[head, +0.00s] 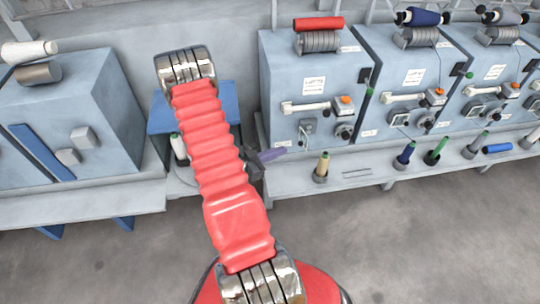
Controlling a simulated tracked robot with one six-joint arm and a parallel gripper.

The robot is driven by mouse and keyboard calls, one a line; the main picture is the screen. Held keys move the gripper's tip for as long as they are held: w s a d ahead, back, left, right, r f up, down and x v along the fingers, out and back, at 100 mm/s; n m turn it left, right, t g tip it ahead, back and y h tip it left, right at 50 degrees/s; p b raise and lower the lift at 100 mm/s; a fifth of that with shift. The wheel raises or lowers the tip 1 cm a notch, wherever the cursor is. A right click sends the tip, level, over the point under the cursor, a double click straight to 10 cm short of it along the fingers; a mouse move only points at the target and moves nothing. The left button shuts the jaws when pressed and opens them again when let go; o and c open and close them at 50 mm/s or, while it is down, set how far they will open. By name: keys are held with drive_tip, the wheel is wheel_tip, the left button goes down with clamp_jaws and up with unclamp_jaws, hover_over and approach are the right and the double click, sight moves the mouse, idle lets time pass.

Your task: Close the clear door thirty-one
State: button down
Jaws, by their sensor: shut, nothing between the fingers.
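I cannot make out a clear door or a number thirty-one in the head view. The labels on the machine fronts are too small to read. My gripper (254,164) shows as a dark shape just right of my red arm, partly hidden by it. It is shut and empty, in front of the gap between the left cabinet and the row of spinning units. A narrow purple piece (272,154) shows at its right; I cannot tell what it belongs to. The nearest spinning unit (300,80) stands to the right of my gripper. My arm covers part of the area behind it.
More grey-blue units (405,75) stand to the right, with coloured spools on top. Bobbins, such as a tan one (322,166) and a green one (436,150), stand on the ledge below. A grey-blue cabinet (75,120) stands at left. The floor (430,245) in front is clear.

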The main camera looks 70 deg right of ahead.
drive_tip(key=x, duration=0.6)
